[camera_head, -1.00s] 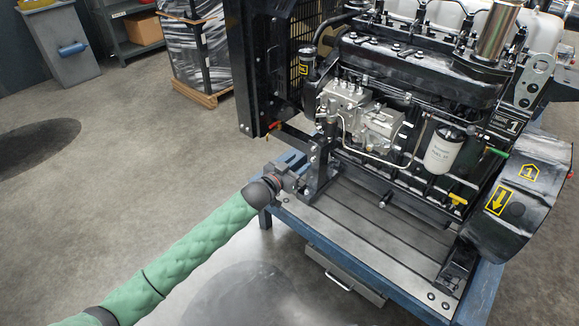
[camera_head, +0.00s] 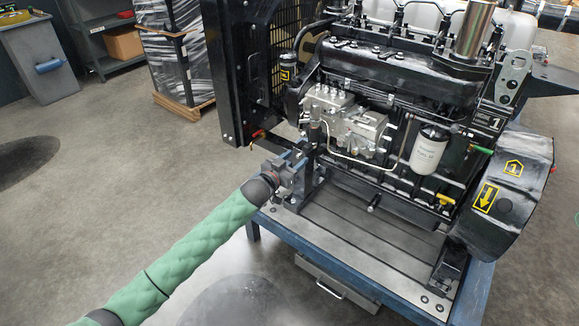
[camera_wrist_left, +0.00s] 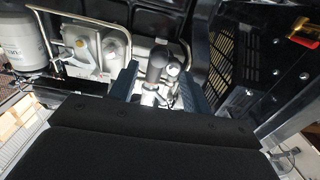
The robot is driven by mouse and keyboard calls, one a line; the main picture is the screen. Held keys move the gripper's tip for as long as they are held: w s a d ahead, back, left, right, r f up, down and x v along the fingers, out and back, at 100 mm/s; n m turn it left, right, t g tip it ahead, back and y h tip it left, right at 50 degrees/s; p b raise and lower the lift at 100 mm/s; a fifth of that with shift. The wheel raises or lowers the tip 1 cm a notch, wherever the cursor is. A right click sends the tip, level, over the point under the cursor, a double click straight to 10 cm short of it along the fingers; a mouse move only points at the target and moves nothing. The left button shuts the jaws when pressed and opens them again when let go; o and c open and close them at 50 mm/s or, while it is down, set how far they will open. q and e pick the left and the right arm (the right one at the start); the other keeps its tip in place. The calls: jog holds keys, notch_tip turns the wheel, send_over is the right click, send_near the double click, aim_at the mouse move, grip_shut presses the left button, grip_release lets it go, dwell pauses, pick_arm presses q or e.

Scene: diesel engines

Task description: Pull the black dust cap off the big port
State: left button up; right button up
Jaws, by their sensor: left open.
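The engine (camera_head: 400,110) stands on a blue-edged bench. A dark, round-topped cylinder, which looks like the black dust cap (camera_wrist_left: 156,64), shows between my left fingers in the left wrist view. In the head view, a dark upright cylinder at the front left of the silver pump (camera_head: 345,120) may be the same part (camera_head: 315,113), but I cannot be sure. My left gripper (camera_head: 296,160) is open beside the engine's lower left corner. Its fingers (camera_wrist_left: 158,82) stand either side of the dark cylinder in the picture; contact cannot be told. My right gripper is not in view.
A bright metal fitting (camera_wrist_left: 175,73) sits right beside the dark cylinder. The black radiator frame (camera_head: 235,80) rises left of the pump, and a thin metal pipe (camera_head: 365,165) loops below it. A white filter (camera_head: 429,149) is to the right.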

aim_at(305, 150)
pick_arm(q)
jog(key=shift+w+d, duration=0.45)
jog(key=shift+w, duration=0.15)
jog(key=shift+x, duration=1.9)
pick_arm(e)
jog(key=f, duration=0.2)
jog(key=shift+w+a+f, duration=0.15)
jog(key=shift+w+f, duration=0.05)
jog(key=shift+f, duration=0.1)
pick_arm(q)
jog(key=shift+s, duration=0.1)
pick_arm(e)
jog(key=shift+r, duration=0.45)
pick_arm(q)
jog(key=shift+c, duration=0.2)
jog(key=c, duration=0.9)
jog(key=shift+c, duration=0.2)
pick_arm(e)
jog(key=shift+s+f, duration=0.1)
